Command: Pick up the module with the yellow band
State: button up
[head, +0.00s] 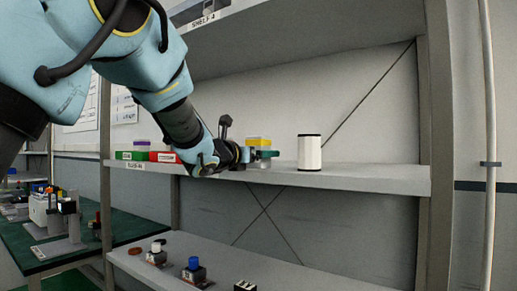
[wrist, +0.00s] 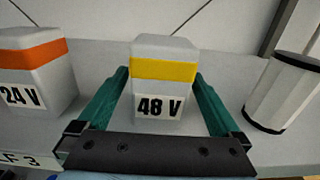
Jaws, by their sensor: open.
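The module with the yellow band (wrist: 163,69) is a white block labelled 48 V. It stands upright on the shelf in the wrist view. In the head view its yellow part (head: 258,141) shows behind my gripper (head: 264,154), and the rest is partly hidden. My gripper (wrist: 160,100) is open, with one green finger on each side of the module. A narrow gap shows between the fingers and the block, and I cannot tell whether either touches it.
A white module with an orange band (wrist: 28,68), labelled 24 V, stands to the left. A white cylinder with black ends (head: 309,152) stands to the right. Green and red boxes (head: 140,155) sit farther left. The shelf's right end (head: 385,177) is clear.

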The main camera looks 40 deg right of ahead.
grip_shut()
dwell(0.8)
